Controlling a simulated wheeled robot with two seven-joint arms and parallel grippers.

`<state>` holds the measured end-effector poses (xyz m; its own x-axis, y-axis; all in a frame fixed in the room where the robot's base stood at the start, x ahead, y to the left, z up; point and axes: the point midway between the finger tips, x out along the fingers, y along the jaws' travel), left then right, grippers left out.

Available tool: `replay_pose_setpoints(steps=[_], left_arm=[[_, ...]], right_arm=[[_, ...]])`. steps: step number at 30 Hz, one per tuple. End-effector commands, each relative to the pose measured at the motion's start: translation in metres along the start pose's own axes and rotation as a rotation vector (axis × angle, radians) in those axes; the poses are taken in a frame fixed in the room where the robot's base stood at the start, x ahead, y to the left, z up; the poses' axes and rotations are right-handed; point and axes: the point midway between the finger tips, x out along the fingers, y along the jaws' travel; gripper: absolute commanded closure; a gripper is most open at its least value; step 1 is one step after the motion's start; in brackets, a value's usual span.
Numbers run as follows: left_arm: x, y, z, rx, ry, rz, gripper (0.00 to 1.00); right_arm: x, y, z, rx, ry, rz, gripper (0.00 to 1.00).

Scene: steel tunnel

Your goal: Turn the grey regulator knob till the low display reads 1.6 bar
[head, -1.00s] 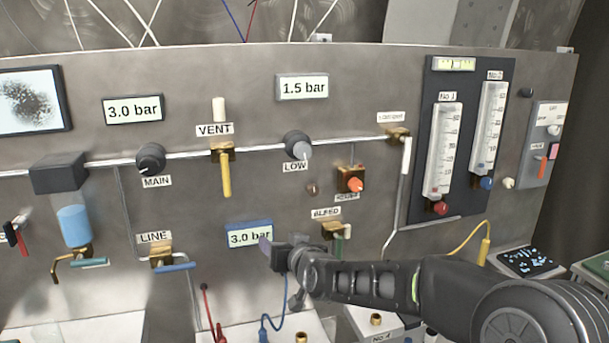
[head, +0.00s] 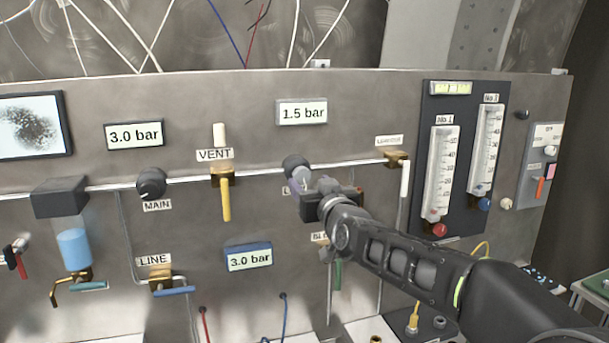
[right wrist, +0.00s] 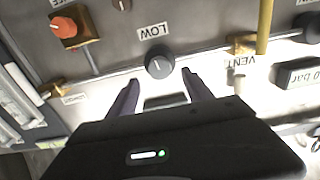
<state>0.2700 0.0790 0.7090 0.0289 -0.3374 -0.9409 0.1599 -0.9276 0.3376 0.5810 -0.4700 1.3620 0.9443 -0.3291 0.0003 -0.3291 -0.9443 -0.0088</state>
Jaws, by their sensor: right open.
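The grey regulator knob (head: 293,162) labelled LOW sits on the steel panel, partly covered by my right gripper in the head view. It also shows in the right wrist view (right wrist: 160,62), upside down, with a pale pointer line on its face. The low display (head: 303,113) above it reads 1.5 bar. My right gripper (head: 304,184) is open in front of the knob. In the right wrist view its two fingers (right wrist: 160,78) point at the knob, one towards each side, with nothing between them at the tips. My left gripper is not in view.
Left of the knob are the yellow VENT lever (head: 226,198) and the MAIN knob (head: 151,183). An orange knob (right wrist: 64,27) is beside LOW. A white-handled valve (head: 404,177) and flow tubes (head: 437,172) stand right. A lower display (head: 249,257) reads 3.0 bar.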

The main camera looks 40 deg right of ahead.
Motion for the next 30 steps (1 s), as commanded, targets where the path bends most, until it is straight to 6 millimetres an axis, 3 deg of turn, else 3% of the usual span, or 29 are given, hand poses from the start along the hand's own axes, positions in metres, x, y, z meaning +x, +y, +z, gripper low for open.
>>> replay_pose_setpoints(steps=[9,20,30], left_arm=[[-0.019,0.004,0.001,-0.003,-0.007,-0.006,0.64],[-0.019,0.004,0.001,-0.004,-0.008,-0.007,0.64],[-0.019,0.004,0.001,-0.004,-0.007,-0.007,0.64]], right_arm=[[0.046,0.000,-0.001,-0.001,-0.002,0.000,0.41],[0.052,0.000,0.000,0.001,0.000,0.001,0.41],[0.051,0.000,0.000,0.001,-0.001,0.001,0.69]])
